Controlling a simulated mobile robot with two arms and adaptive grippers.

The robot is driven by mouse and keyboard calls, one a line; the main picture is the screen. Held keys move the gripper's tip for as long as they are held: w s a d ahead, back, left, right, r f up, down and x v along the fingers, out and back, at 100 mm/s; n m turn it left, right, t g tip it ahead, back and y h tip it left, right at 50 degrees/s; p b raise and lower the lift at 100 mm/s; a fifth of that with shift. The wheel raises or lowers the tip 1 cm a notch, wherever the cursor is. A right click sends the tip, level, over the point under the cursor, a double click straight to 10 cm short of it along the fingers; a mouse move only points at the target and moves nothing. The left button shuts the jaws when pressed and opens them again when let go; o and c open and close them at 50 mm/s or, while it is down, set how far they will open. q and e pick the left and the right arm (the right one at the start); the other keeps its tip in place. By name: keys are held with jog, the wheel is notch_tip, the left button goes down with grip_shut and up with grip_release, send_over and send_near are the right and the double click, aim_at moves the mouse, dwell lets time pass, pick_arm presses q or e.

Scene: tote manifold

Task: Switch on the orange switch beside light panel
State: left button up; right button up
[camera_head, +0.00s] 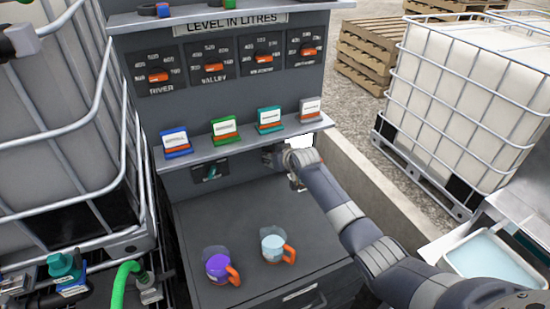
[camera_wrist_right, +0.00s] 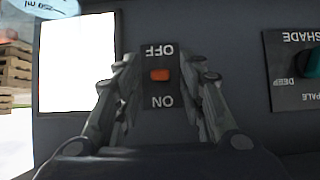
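The orange switch (camera_wrist_right: 160,75) shows in the right wrist view on a dark plate with upside-down OFF and ON labels, OFF above it and ON below in the picture. The lit white light panel (camera_wrist_right: 77,62) is left of it there, and also shows in the head view (camera_head: 303,142). My right gripper (camera_wrist_right: 160,82) is open, its fingers on either side of the switch plate; contact with the switch cannot be told. In the head view my right gripper (camera_head: 274,158) is under the shelf and hides the switch.
A shelf (camera_head: 245,138) with several coloured label holders runs above my right gripper. A teal shade knob (camera_wrist_right: 312,62) sits on a plate beside the switch.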

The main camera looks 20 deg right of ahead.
jog(key=v, duration=1.2)
dwell(0.3)
jog(key=shift+f, duration=0.1)
